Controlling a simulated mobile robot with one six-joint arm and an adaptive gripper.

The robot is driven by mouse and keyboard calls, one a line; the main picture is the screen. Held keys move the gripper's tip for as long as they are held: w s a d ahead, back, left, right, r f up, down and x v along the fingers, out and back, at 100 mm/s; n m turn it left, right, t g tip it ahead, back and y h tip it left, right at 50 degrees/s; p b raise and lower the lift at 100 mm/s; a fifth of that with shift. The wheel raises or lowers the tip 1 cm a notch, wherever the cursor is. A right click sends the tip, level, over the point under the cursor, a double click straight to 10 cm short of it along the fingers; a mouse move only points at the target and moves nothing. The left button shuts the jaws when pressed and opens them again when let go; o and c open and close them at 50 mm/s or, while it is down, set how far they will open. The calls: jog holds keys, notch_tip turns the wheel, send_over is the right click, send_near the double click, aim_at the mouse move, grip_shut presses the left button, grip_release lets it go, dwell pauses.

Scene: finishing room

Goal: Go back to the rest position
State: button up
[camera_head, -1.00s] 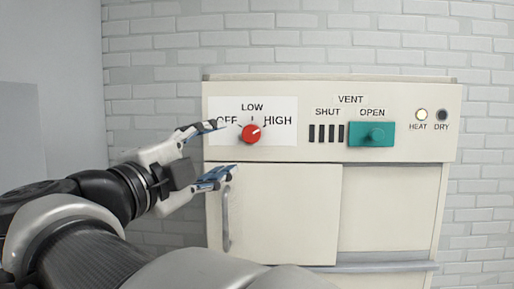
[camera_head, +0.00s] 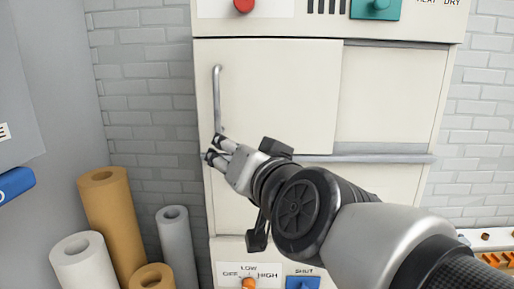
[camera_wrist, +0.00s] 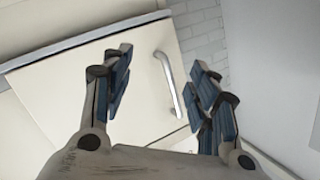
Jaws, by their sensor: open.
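My gripper (camera_head: 214,148) is open and empty in front of the cream cabinet, near the lower end of the door's vertical metal handle (camera_head: 217,98). In the wrist view, the two blue-padded fingers of my gripper (camera_wrist: 160,85) are spread apart, and the handle (camera_wrist: 170,85) shows between them, farther off. I cannot tell from these views whether a finger touches the handle. The cabinet door (camera_head: 275,95) looks closed. My arm reaches in from the lower right of the head view and hides part of the lower cabinet.
A red knob (camera_head: 243,4) and a teal vent slider (camera_head: 376,8) are on the upper panel. A lower panel has an orange knob (camera_head: 249,283) and a blue slider (camera_head: 302,283). Several rolls, one tan (camera_head: 108,215), stand at left. An orange-filled tray (camera_head: 497,260) is at right.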

jog(key=s+d+f+g+h+b, duration=0.2)
jog(key=s+d+f, duration=0.3)
jog(key=f, duration=0.6)
jog(key=s+d+f+n+g+h+b, duration=0.1)
jog(key=s+d+f+g+h+b, duration=0.1)
jog(key=s+d+f, duration=0.4)
jog(key=s+d+f+g+h+b, duration=0.2)
jog(key=s+d+f+g+b, duration=0.2)
jog(key=s+f, duration=0.6)
notch_tip(320, 180, down, 8)
jog(key=shift+s+d+f+n+g, duration=0.1)
jog(key=shift+s+d+n+g, duration=0.2)
jog(key=shift+d+g, duration=0.9)
